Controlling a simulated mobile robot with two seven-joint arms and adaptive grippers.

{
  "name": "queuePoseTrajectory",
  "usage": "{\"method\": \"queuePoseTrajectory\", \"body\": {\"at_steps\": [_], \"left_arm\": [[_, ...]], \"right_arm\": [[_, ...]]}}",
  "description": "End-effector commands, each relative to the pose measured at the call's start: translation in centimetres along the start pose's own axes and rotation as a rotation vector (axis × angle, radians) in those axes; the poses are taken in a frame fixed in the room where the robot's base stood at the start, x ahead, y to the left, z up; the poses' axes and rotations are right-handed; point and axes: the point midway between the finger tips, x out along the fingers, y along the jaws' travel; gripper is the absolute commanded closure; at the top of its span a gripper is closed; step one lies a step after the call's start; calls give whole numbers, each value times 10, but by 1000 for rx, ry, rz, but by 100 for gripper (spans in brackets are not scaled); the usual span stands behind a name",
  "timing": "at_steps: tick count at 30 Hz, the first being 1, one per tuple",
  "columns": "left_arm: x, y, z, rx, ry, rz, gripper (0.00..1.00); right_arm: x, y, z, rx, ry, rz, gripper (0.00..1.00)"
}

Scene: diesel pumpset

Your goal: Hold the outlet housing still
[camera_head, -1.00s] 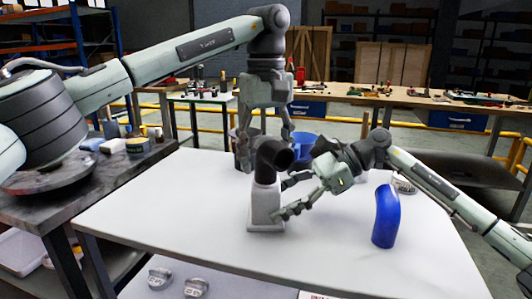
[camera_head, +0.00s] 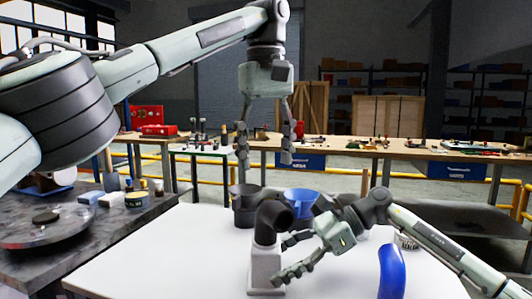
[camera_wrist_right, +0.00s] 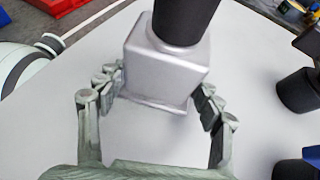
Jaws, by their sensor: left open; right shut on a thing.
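The outlet housing, a dark elbow pipe (camera_head: 272,217) on a light grey square base (camera_head: 265,270), stands upright on the white table. My right gripper (camera_head: 283,262) is shut on the grey base from the right. In the right wrist view the base (camera_wrist_right: 165,70) sits between the two fingers (camera_wrist_right: 160,92), with the dark pipe (camera_wrist_right: 185,18) rising from its top. My left gripper (camera_head: 264,160) is open and empty, pointing down above and behind the housing, clear of it.
A dark cup-like part (camera_head: 243,208) and a blue funnel-shaped part (camera_head: 300,201) stand behind the housing. A curved blue pipe (camera_head: 391,272) stands to the right. A dark side bench (camera_head: 70,240) lies at left. The white table's left part (camera_head: 165,260) is clear.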

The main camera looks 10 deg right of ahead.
Motion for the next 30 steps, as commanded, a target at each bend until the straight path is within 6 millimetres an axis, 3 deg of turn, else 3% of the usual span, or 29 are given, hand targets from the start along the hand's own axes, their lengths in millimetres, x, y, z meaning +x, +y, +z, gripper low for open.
{"method": "queuePoseTrajectory", "body": {"at_steps": [4,5,10,22,26,30], "left_arm": [[0,0,0,0,0,0,39],[0,0,0,0,0,0,39],[1,0,0,0,0,0,39],[1,0,0,-1,0,0,39],[1,0,0,-1,0,0,39],[1,0,0,0,0,0,39]], "right_arm": [[0,-1,-1,-1,2,-2,86],[0,-1,-1,-1,2,-2,31],[0,0,-1,0,1,-2,10],[-5,0,0,0,1,-2,10],[-22,-1,0,0,1,-4,10],[-53,-1,0,0,1,-6,10]]}}
